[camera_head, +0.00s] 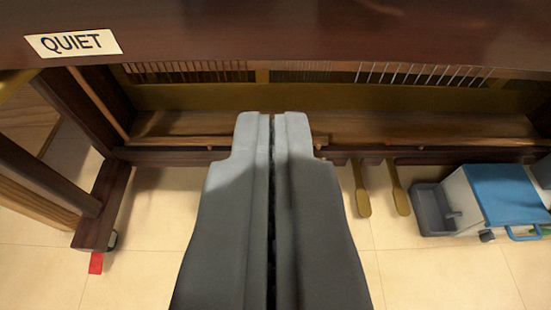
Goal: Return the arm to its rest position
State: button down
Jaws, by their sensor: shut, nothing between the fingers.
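My gripper (272,118) reaches up from the bottom middle of the picture. Its two grey fingers lie side by side with only a thin dark seam between them, and nothing is held. Behind and around it is the lower part of a dark wooden piano (300,25), with strings showing inside the open lower frame. In the picture the fingertips overlap the wooden bottom board (430,125); whether they touch it I cannot tell. The piano's keys are not in view.
A "QUIET" label (73,43) is on the piano front. Brass pedals (361,190) stick out right of my gripper. A blue-lidded box (505,192) and a grey bin (432,208) stand at the right. A piano leg (45,180) stands left. The tiled floor (150,270) is mostly clear.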

jog(key=shift+s+f, duration=0.2)
jog(key=shift+f, duration=0.05)
jog(key=s+d+r+m+g+h, duration=0.1)
jog(key=s+d+r+g, duration=0.1)
jog(key=d+r, duration=1)
jog(key=s+d+r+g, duration=0.3)
jog(key=d+r, duration=0.6)
jog(key=d, duration=0.7)
jog(key=s+d+r+t, duration=0.2)
jog(key=s+d+r, duration=0.3)
jog(key=s+r, duration=0.2)
jog(key=s+d+r+n+t+y, duration=0.1)
jog(key=s+d+r+t, duration=0.2)
jog(key=s+d+r, duration=0.2)
jog(key=s+d+r+t, duration=0.3)
jog(key=s+d+r, duration=0.2)
jog(key=s+r, duration=0.5)
notch_tip(320, 180, up, 3)
jog(key=shift+d+r+n+y, duration=0.1)
jog(key=shift+d+n+y, duration=0.05)
jog(key=shift+n+y, duration=0.2)
